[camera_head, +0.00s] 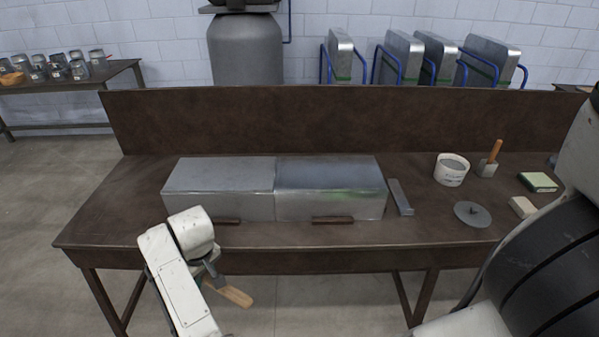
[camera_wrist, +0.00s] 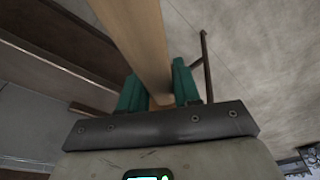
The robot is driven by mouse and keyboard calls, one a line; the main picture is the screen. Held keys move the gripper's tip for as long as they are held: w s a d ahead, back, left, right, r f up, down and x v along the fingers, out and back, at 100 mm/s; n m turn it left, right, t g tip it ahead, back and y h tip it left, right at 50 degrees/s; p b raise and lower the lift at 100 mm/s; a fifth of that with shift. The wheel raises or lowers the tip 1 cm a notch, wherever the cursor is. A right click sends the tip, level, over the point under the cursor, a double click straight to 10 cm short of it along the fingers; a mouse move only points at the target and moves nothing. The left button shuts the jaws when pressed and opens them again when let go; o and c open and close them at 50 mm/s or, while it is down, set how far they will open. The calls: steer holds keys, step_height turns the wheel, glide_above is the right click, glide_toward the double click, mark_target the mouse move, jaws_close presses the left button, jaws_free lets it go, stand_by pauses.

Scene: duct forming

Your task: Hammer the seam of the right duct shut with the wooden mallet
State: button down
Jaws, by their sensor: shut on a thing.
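Two grey sheet-metal ducts lie end to end on the brown workbench; the right duct (camera_head: 330,190) meets the left duct (camera_head: 222,188) at a joint. The right duct's top is darker and shinier, with a greenish reflection on its front. I cannot tell the state of its seam. My gripper (camera_wrist: 158,98), with green fingers, is shut on the wooden mallet (camera_wrist: 138,35). Part of the mallet's wood shows in the head view (camera_head: 236,297), below and in front of the bench edge, left of the right duct. The mallet's head is not clearly seen.
Small brown blocks sit before the left duct (camera_head: 228,221) and right duct (camera_head: 333,220). A metal bar (camera_head: 400,197) lies right of the right duct. Farther right are a white bucket (camera_head: 450,170), a wooden-handled tool (camera_head: 490,160) and a grey disc (camera_head: 472,214). A backboard (camera_head: 330,120) stands behind.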

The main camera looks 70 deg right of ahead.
steer(key=s+d+r+m+t+h, duration=0.15)
steer(key=s+d+r, duration=0.25)
steer(key=d+r, duration=0.65)
steer(key=s+d+r+m+h, duration=0.1)
steer(key=s+d+r+m, duration=0.25)
steer(key=d+r, duration=0.65)
steer(key=s+d+f+m+b, duration=0.1)
steer(key=s+d+b, duration=0.3)
steer(key=s+d, duration=0.4)
steer(key=shift+s+d+f+h, duration=0.2)
steer(key=shift+s+f+h, duration=0.15)
steer(key=shift+f, duration=0.2)
step_height(320, 180, down, 9)
steer(key=b, duration=0.4)
step_height(320, 180, up, 9)
steer(key=p, duration=0.8)
steer(key=shift+r, duration=0.15)
